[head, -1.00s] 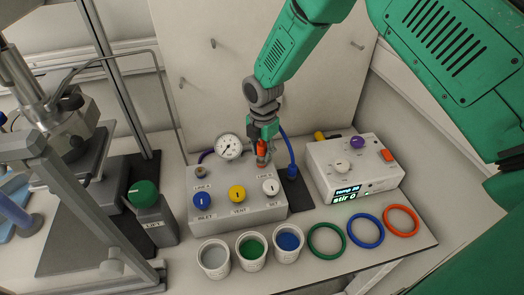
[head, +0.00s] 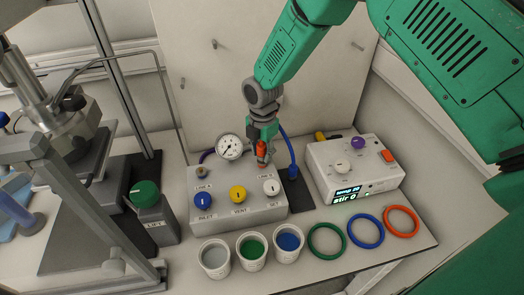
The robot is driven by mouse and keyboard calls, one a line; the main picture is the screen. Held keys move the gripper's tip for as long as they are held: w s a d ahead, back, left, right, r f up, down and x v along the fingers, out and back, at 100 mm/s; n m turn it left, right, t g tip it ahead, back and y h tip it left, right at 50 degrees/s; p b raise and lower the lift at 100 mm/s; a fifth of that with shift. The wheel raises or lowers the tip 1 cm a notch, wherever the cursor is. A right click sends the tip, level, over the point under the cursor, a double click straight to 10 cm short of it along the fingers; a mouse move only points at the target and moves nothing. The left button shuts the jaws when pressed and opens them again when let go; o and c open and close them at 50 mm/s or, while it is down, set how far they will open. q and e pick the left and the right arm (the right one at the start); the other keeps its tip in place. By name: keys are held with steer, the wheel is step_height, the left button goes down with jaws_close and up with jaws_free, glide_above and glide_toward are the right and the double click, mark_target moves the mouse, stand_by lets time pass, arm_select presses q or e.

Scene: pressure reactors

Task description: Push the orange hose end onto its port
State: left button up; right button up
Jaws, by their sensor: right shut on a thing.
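The orange hose end (head: 261,148) is held in my right gripper (head: 262,152), which is shut on it. The gripper points down at the back right of the grey valve box (head: 240,214), by the LINE B label. The port under the hose end is hidden by the gripper and hose end, so I cannot tell whether they touch or how far it is seated. Another port (head: 201,171) shows at the box's back left, by the LINE A label. My left gripper is not in view.
A pressure gauge (head: 229,147) stands close left of my right gripper. A blue hose fitting (head: 292,172) stands close right. The stirrer box (head: 353,182) is further right. Cups and coloured rings, including a green ring (head: 326,240), lie in front. A metal stand fills the left.

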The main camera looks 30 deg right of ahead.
mark_target(262, 144)
steer(key=shift+f+b, duration=0.3)
steer(key=shift+f, duration=0.2)
steer(key=o, duration=1.1)
steer(key=shift+o, duration=0.2)
steer(key=shift+r, duration=0.15)
step_height(262, 144, up, 12)
steer(key=shift+f, duration=0.25)
